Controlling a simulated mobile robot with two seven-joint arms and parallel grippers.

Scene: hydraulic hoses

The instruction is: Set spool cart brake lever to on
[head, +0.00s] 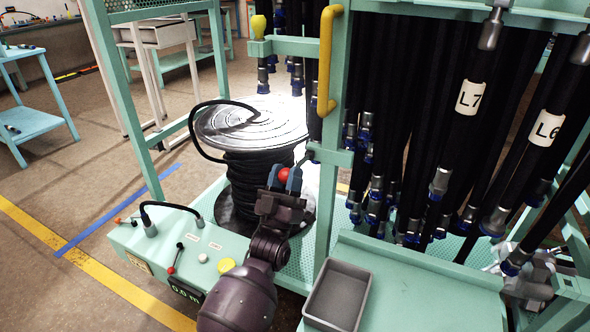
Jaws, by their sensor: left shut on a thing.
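My left gripper (284,178) reaches up from the bottom and is shut on a red ball knob (283,174) in front of the hose spool (252,124). The knob shows between the two fingertips. Any lever shaft below it is hidden by the gripper, so I cannot tell its angle or setting. The spool holds black hose wound under a pale round top flange, and stands behind the green control panel (187,238). My right gripper is not in view.
The panel carries a small red-tipped lever (172,269), a yellow button (226,265) and a black cable. A yellow handle (328,60) and hanging hoses labelled L7 (468,97) and L6 (545,127) stand right of the spool. A grey tray (338,296) sits at the front.

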